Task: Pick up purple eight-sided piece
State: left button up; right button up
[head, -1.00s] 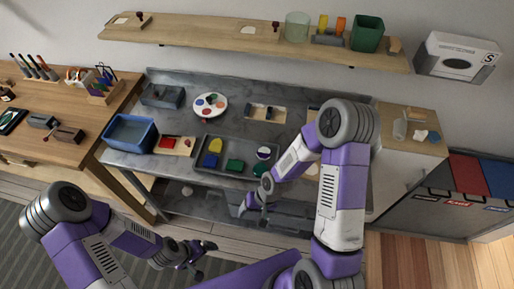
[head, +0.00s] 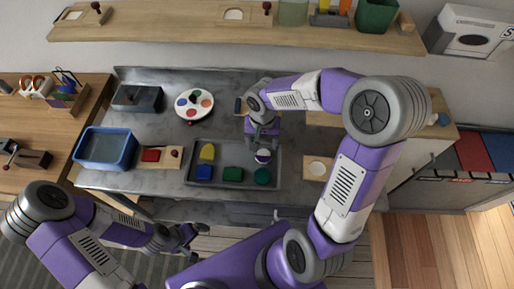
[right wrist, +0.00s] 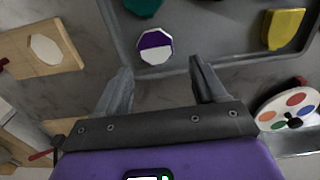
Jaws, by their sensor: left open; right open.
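The purple eight-sided piece (head: 263,155) lies in the grey tray (head: 233,187) near its right end; its top shows part purple, part white. In the right wrist view the piece (right wrist: 155,47) lies flat, just beyond the fingertips and roughly between their lines. My right gripper (head: 262,143) is open and empty, pointing down over the tray beside the piece; its spread fingers also show in the right wrist view (right wrist: 161,66). In the head view the gripper covers part of the piece's surroundings. My left gripper (head: 190,240) is open and empty, low in front of the worktop.
The tray also holds a yellow piece (head: 207,152), a blue piece (head: 204,173) and green pieces (head: 233,174). A paint palette (head: 195,104), a blue bin (head: 105,148) and a wooden board with an eight-sided recess (head: 317,168) stand around it. A shelf (head: 180,30) runs behind.

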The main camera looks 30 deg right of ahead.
aim_at(263, 156)
jog(key=shift+f, duration=0.55)
jog(key=shift+s+d+f+b, duration=0.1)
jog(key=shift+s+f+b, duration=0.25)
jog(key=shift+s+f, duration=0.2)
notch_tip(263, 156, down, 5)
jog(key=shift+r+b, duration=0.1)
jog(key=shift+b, duration=0.75)
jog(key=shift+w, duration=0.1)
jog(key=shift+r, duration=0.1)
jog(key=c, duration=0.9)
